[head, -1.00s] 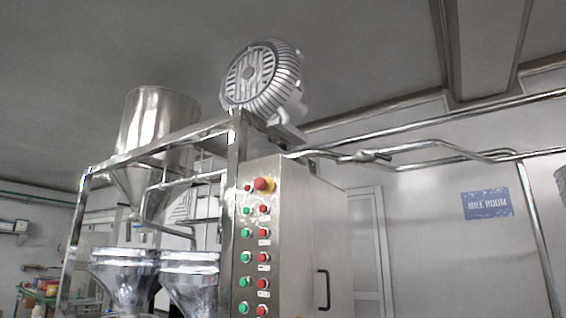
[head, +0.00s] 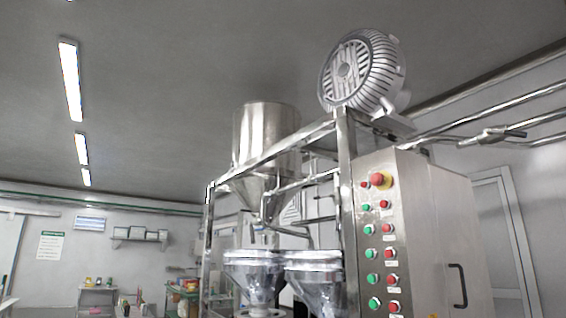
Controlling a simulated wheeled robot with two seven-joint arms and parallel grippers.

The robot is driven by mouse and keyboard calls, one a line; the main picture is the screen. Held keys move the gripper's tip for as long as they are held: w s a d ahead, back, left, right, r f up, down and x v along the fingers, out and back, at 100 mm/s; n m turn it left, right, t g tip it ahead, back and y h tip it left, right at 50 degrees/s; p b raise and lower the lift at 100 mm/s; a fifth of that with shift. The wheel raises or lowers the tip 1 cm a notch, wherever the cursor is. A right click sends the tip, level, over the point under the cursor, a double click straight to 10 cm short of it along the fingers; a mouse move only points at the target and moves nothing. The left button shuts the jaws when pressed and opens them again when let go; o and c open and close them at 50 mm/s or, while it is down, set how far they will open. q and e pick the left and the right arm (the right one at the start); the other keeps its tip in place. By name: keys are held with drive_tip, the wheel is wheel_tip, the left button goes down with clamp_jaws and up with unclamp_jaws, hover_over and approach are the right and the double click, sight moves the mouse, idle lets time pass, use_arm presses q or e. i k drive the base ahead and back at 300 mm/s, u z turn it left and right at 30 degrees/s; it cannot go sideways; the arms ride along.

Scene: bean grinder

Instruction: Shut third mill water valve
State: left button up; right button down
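The grinder stands at the right of the head view, with a large steel hopper (head: 265,140) on its metal frame (head: 290,145). Two steel mill funnels, one at the left (head: 253,275) and one at the right (head: 318,280), sit under the hopper. Thin pipes (head: 290,230) run between the hopper and the funnels. I cannot make out a third mill or its water valve for certain. A lever-like fitting (head: 492,136) sits on the wall pipe at the right; I cannot tell whether it is a valve. Neither of my grippers is in view.
A control cabinet (head: 440,225) with red and green buttons stands at the right, under a large motor (head: 362,72). Shelves with small goods (head: 188,292) stand at the back left. A wall shelf (head: 140,238) hangs behind. The floor is not in view.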

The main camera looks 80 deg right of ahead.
sight(508, 133)
drive_tip(key=z, duration=3.6)
drive_tip(key=k, duration=0.55)
drive_tip(key=u, duration=1.25)
drive_tip(key=i, duration=0.7)
drive_tip(key=z, duration=0.65)
drive_tip(key=i, duration=0.4)
drive_tip(key=z, duration=0.45)
